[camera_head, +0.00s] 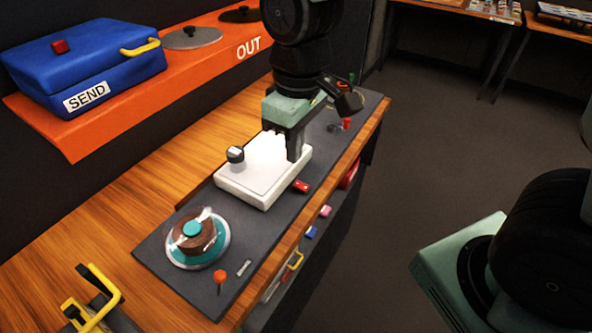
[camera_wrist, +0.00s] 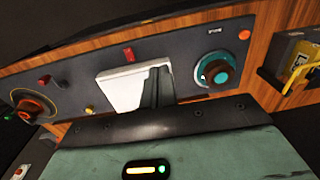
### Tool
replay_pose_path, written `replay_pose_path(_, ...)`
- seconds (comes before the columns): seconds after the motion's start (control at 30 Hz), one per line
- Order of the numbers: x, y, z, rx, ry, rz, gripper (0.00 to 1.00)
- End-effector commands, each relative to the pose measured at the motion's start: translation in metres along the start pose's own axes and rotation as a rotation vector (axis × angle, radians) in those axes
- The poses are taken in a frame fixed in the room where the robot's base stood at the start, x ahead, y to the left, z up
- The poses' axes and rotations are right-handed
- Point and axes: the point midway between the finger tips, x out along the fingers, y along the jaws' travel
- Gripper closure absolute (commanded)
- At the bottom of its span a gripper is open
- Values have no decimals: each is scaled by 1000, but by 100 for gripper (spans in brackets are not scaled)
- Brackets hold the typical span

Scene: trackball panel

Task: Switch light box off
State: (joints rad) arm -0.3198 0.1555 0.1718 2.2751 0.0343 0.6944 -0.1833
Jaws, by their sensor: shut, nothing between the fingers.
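The light box is a white, bright-topped box (camera_head: 262,178) on the dark panel; it also shows in the wrist view (camera_wrist: 118,90). A small black-and-grey knob (camera_head: 235,154) sits on its left side. A red switch (camera_head: 301,187) is on the panel just right of the box and shows beyond it in the wrist view (camera_wrist: 128,54). My gripper (camera_head: 294,158) is shut and empty, pointing down at the box's far right part. Its fingers (camera_wrist: 158,88) cover part of the box in the wrist view. Whether the fingertips touch it I cannot tell.
A round dial with a teal centre (camera_head: 192,229) and an orange knob (camera_head: 219,277) are at the panel's near end. Several small controls, one a red piece (camera_head: 346,124), are at the far end. A blue SEND box (camera_head: 85,65) stands on the orange shelf (camera_head: 190,70).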

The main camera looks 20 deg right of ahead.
Motion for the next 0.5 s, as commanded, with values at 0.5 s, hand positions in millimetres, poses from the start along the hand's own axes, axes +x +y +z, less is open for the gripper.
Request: replay_pose_path(0.5,19,82,-38,18,-22,46,100)
